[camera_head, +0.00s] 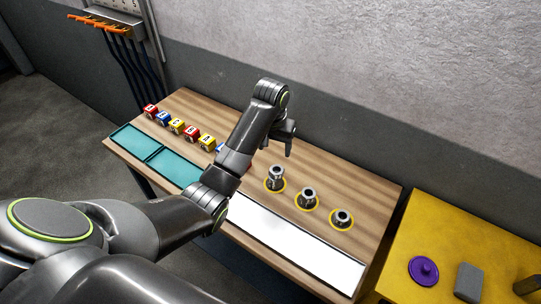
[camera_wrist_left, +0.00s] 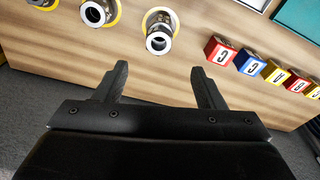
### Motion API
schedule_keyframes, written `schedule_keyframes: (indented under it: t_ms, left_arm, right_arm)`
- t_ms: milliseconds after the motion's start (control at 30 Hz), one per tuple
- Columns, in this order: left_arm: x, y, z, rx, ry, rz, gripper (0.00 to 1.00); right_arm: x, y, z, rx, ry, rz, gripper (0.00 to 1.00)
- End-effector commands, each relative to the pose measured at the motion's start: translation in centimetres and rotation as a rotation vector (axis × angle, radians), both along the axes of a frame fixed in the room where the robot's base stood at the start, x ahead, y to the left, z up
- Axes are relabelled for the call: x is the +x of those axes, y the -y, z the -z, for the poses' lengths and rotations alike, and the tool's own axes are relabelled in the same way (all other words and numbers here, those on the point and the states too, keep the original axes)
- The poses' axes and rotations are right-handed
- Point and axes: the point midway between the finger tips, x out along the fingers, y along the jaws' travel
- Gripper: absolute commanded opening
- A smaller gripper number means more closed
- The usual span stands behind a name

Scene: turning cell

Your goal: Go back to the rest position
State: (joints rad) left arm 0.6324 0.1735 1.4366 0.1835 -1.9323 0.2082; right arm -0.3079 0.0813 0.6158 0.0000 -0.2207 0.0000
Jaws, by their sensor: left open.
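My left gripper (camera_head: 287,143) is open and empty above the back half of the wooden table (camera_head: 325,167). In the left wrist view its two dark fingers (camera_wrist_left: 160,84) are spread apart with nothing between them. The nearest metal collet (camera_head: 275,176) stands in a yellow ring just in front of the gripper and apart from it; it also shows in the left wrist view (camera_wrist_left: 159,41). Two more metal collets stand in yellow rings to the right, the middle one (camera_head: 308,197) and the end one (camera_head: 342,217). My right gripper is not in view.
Several lettered cubes, one red (camera_head: 192,132), line the table's back left, partly hidden by my arm. Teal trays (camera_head: 172,166) and a white panel (camera_head: 290,240) lie along the front. A yellow table (camera_head: 440,235) at right holds a purple lidded disc (camera_head: 424,269) and a grey block (camera_head: 469,281).

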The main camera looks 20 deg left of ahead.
Motion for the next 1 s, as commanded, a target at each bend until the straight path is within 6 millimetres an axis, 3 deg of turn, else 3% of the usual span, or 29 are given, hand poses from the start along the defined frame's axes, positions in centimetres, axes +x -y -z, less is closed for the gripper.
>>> schedule_keyframes:
  t_ms: [200,567,667,767,1000]
  left_arm:
    - [0.0,0.0,-0.1,0.0,-0.001,0.0,0.63]
    - [-0.7,-0.2,0.7,0.001,0.0,0.0,0.63]
    - [-2.4,-0.7,2.4,0.004,0.009,0.002,0.63]
    - [-5.4,-1.5,4.8,0.01,0.024,0.005,0.63]
    - [-14.2,-3.3,9.0,0.032,0.081,0.012,0.63]
  right_arm:
    - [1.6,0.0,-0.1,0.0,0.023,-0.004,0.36]
    - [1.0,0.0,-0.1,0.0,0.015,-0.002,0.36]
    - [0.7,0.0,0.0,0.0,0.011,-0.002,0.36]
    - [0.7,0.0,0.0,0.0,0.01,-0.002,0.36]
    - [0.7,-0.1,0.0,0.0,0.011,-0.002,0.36]
